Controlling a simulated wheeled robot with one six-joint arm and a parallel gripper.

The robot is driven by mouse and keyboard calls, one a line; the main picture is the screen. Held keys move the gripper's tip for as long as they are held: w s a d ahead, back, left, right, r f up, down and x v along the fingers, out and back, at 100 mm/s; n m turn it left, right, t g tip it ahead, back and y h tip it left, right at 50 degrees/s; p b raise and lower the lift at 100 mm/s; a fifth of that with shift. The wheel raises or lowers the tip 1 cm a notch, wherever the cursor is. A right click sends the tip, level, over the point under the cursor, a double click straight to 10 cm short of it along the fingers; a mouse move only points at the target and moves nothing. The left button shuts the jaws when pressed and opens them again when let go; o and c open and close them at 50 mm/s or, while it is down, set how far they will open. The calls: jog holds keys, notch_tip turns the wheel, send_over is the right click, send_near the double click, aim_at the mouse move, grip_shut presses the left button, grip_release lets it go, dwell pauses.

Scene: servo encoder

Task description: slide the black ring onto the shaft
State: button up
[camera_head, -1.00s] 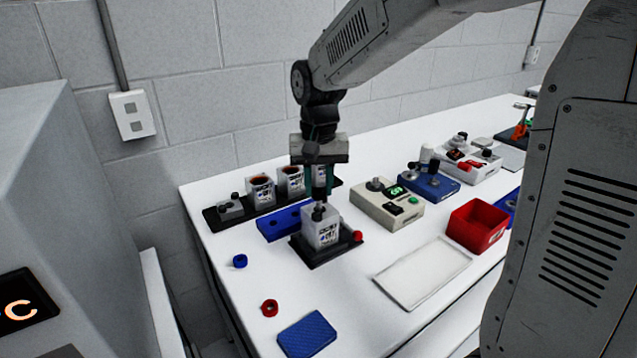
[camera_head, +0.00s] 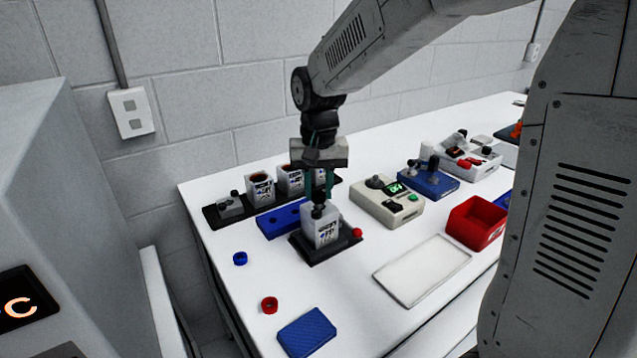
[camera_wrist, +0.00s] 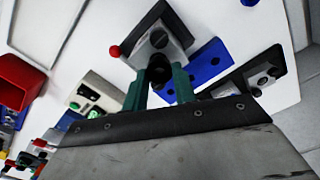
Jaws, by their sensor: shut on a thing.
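My gripper (camera_head: 319,198) points straight down over the silver servo block (camera_head: 321,232), which stands in a black fixture base (camera_head: 328,254) with a red knob on its right side. The black ring (camera_wrist: 160,68) is between the green fingertips in the wrist view, and my gripper is shut on it. In the head view the ring (camera_head: 318,210) is a small dark shape at the top of the block. The shaft is hidden by the ring and fingers, so I cannot tell whether the ring is around it or above it.
A black rack (camera_head: 212,217) with similar blocks and a blue holed bar (camera_head: 272,227) stand close behind. A tester box (camera_head: 387,206) and a red bin (camera_head: 475,223) are at right.

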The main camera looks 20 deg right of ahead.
jog(key=shift+f, duration=0.3)
jog(key=o, duration=1.3)
jog(key=shift+o, duration=0.2)
jog(key=shift+r, duration=0.15)
jog(key=shift+r, duration=3.1)
